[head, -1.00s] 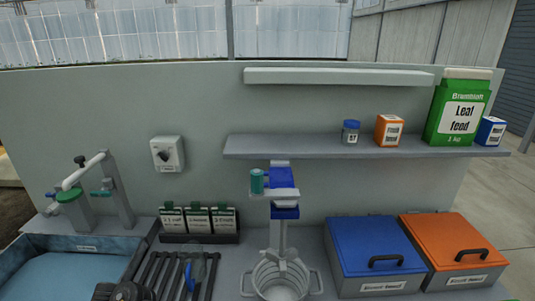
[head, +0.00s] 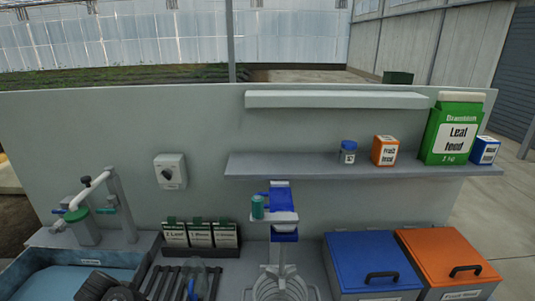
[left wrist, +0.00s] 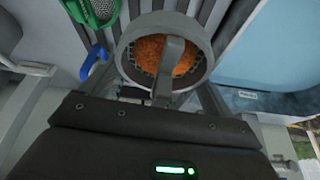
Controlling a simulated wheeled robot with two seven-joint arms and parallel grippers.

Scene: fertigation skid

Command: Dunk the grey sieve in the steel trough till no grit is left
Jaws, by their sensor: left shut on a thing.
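My left gripper (head: 106,288) is at the lower left of the head view, by the right end of the steel trough (head: 148,250), which holds blue water (head: 52,284). In the left wrist view the left gripper (left wrist: 163,97) is shut on the handle of the grey sieve (left wrist: 207,65). The round sieve shows orange grit (left wrist: 150,50) inside its rim. The trough's water (left wrist: 280,45) is to the right in that view. The sieve cannot be made out in the head view. My right gripper is not in view.
A slatted rack (head: 172,281) lies right of the trough. A green strainer (left wrist: 92,10) and a blue tool (left wrist: 92,60) show in the left wrist view. Blue (head: 370,255) and orange (head: 448,254) lidded bins stand right.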

